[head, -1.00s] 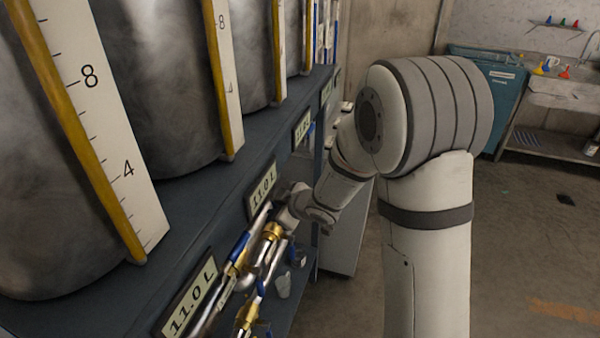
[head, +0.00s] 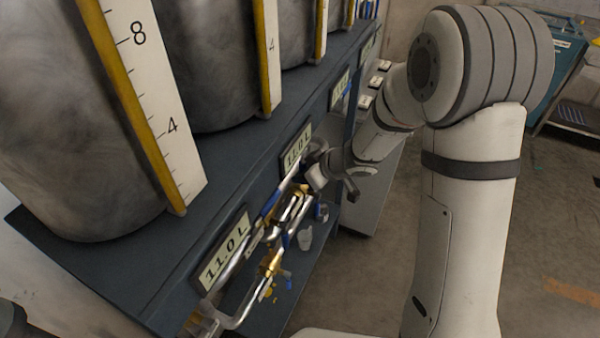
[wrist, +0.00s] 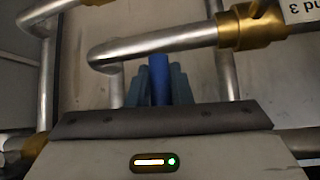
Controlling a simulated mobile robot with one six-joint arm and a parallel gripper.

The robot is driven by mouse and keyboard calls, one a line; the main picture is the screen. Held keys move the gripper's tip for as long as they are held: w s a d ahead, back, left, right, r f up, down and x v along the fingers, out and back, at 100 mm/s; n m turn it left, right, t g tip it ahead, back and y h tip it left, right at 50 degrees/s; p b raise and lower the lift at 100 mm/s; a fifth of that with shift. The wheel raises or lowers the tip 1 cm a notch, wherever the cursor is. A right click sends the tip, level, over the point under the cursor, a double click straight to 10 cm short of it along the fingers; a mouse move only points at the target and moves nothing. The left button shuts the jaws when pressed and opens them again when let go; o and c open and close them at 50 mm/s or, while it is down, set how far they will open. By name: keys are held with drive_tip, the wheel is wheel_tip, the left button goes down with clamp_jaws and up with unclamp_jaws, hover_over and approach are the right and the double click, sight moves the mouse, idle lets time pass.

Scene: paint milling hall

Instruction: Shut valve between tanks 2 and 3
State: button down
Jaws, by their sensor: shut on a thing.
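In the wrist view, my gripper (wrist: 158,92) has its dark blue fingers closed on either side of an upright blue valve handle (wrist: 159,72). Bent steel pipes and a brass fitting (wrist: 249,27) lie just beyond it. A white plate (wrist: 303,9) at the top right corner reads "nd 3", partly cut off. In the head view, my gripper (head: 314,178) is at the pipework, below the second 11.0 L label. Its fingertips and the held handle are hard to make out there. The valve body is largely hidden behind the gripper in the wrist view.
Several steel tanks with level scales (head: 150,100) stand on a dark blue bench (head: 150,262). Other brass valves (head: 271,263) and pipes run along its front, close to my arm. A grey cabinet (head: 372,190) stands behind my arm. Floor (head: 560,235) at right is open.

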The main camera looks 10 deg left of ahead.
drive_tip(key=c, duration=1.4)
unclamp_jaws()
drive_tip(key=shift+w+a, duration=0.1)
drive_tip(key=shift+o, duration=0.5)
drive_tip(key=v, duration=0.8)
drive_tip(key=shift+f, duration=0.1)
